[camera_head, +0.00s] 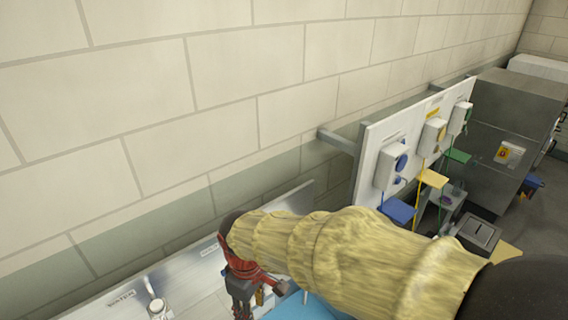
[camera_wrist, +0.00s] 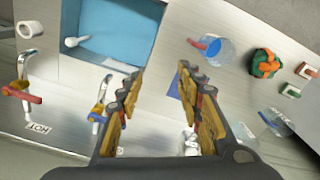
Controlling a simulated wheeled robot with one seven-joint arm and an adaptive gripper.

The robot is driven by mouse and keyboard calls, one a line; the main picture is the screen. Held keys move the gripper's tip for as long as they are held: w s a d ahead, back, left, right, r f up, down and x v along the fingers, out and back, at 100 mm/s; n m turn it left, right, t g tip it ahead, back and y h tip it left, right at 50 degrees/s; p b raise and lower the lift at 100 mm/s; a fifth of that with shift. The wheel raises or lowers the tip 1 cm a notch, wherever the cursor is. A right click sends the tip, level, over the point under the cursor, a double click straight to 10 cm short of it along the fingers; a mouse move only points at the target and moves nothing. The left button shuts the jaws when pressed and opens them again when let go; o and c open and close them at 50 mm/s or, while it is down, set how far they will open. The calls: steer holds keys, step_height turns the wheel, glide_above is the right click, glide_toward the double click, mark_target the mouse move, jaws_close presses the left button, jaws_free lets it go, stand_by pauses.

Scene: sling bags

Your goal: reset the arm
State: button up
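My arm (camera_head: 340,250), in a pale yellow sleeve, reaches across the head view from the lower right. My gripper (camera_wrist: 157,75) shows in the wrist view with its two yellow-and-dark fingers spread apart and nothing held between them. In the head view, the red and dark end of my arm hangs over the metal counter (camera_head: 190,270), with the fingertips partly cut off by the lower edge. In the wrist view the fingers point over the counter (camera_wrist: 165,52), just right of a blue basin (camera_wrist: 105,30).
Taps (camera_wrist: 22,85) with red and blue handles stand by the basin. A clear cup (camera_wrist: 216,50), an orange-green bundle (camera_wrist: 265,63) and a clear container (camera_wrist: 274,121) lie to the right. A white panel with dispensers (camera_head: 392,168) and a grey cabinet (camera_head: 510,125) stand along the wall.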

steer(key=s+d+f+m+t+b, duration=0.2)
steer(key=s+d+m+b, duration=0.1)
steer(key=d+b, duration=0.3)
steer(key=s+d+f+m+t+b, duration=0.1)
steer(key=d+m+b, duration=0.4)
steer(key=d, duration=0.6)
steer(key=s+d+f+m+t+b, duration=0.2)
steer(key=s+d+f+m+b, duration=0.1)
steer(key=d+b, duration=0.4)
steer(key=shift+s+d+m+t, duration=0.3)
steer(key=shift+s+d+m, duration=0.55)
steer(key=shift+d, duration=0.4)
steer(key=shift+a, duration=0.15)
steer(key=shift+c, duration=0.8)
